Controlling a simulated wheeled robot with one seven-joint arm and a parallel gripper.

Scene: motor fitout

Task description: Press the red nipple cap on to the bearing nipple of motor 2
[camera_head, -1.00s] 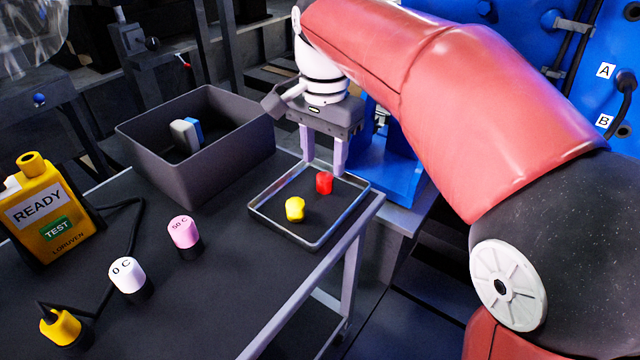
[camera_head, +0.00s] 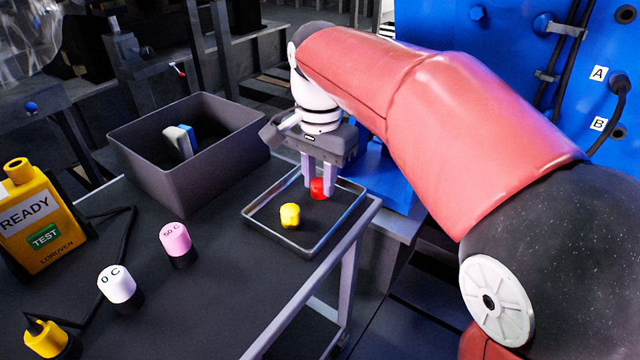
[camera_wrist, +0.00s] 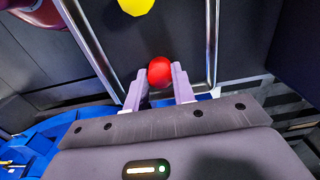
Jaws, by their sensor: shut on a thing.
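The red nipple cap (camera_head: 317,189) is in the metal-rimmed tray (camera_head: 247,214) on the cart, near the tray's far right side. My gripper (camera_head: 319,190) points down over the tray and is shut on the red cap. In the wrist view the red cap (camera_wrist: 160,72) sits between the two pale fingers (camera_wrist: 159,88). I cannot tell whether the cap still touches the tray floor. A blue machine (camera_head: 480,80) stands behind my arm and shows labels A and B. The bearing nipple of motor 2 is not visible.
A yellow cap (camera_head: 290,215) lies in the same tray. A grey bin (camera_head: 215,170) holds a grey and blue block. Pink (camera_head: 174,238) and white (camera_head: 116,284) topped cylinders and a yellow tester (camera_head: 35,220) with a cable stand on the cart.

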